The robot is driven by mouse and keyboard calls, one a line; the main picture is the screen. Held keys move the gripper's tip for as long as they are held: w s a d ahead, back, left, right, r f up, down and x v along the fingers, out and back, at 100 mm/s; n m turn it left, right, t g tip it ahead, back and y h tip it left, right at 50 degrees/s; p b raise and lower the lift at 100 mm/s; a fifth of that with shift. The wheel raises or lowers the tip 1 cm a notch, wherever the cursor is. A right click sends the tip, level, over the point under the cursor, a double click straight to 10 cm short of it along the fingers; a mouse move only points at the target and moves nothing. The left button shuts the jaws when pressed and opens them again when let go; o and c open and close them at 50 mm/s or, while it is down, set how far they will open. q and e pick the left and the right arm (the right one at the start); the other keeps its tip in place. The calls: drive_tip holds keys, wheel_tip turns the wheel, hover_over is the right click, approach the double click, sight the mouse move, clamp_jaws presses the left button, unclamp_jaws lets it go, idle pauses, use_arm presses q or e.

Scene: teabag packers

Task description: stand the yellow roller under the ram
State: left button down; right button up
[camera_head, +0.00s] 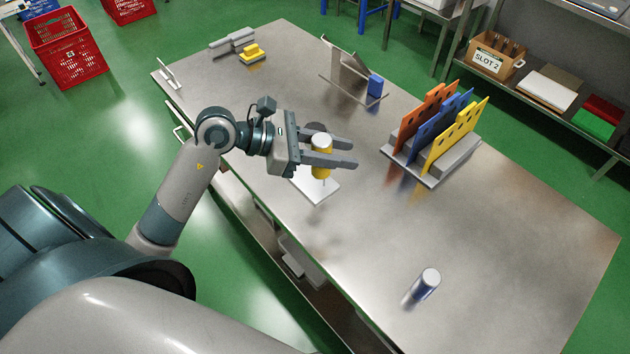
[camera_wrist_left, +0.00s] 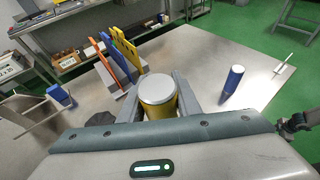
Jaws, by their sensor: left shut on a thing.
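My left gripper (camera_head: 352,153) is shut on the yellow roller (camera_head: 322,165), which has a pale round top. The roller is upright between the fingers, nearer the palm than the fingertips. It also shows in the left wrist view (camera_wrist_left: 158,103), seen from above, with a finger on each side. In the head view the roller appears above a small white plate (camera_head: 325,188); the gap under it is hard to judge. A dark rounded part (camera_head: 315,128) shows just behind the roller, partly hidden; I cannot tell whether it is the ram. My right gripper is not in view.
A rack of orange, blue and yellow plates (camera_head: 455,160) stands right of the gripper. A blue roller (camera_head: 427,285) stands near the front. An upright metal bracket (camera_head: 347,75) with a blue block (camera_head: 375,85) is behind. The table's right front is mostly clear.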

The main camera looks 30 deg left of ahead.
use_arm(q)
drive_tip(key=s+a+f+n+t+y, duration=0.2)
drive_tip(key=s+a+f+n+y, duration=0.2)
drive_tip(key=a+f, duration=0.2)
drive_tip(key=s+a+f+n+t+y, duration=0.2)
drive_tip(key=a+f, duration=0.4)
drive_tip(key=f, duration=0.3)
drive_tip(key=shift+s+f+n+t+y+b, duration=0.3)
drive_tip(key=shift+s+n+y, duration=0.6)
drive_tip(key=shift+s, duration=0.35)
drive_tip(key=shift+w+r, duration=0.1)
drive_tip(key=shift+w, duration=0.25)
drive_tip(key=w+d+p, duration=0.1)
drive_tip(key=w, duration=0.3)
drive_tip(key=w+d+p, duration=0.1)
drive_tip(key=w, duration=0.3)
drive_tip(key=w+p, duration=0.2)
drive_tip(key=w, duration=0.2)
drive_tip(key=shift+d+r, duration=0.1)
drive_tip(key=shift+d, duration=0.3)
drive_tip(key=shift+w+d, duration=0.1)
drive_tip(key=shift+w, duration=0.4)
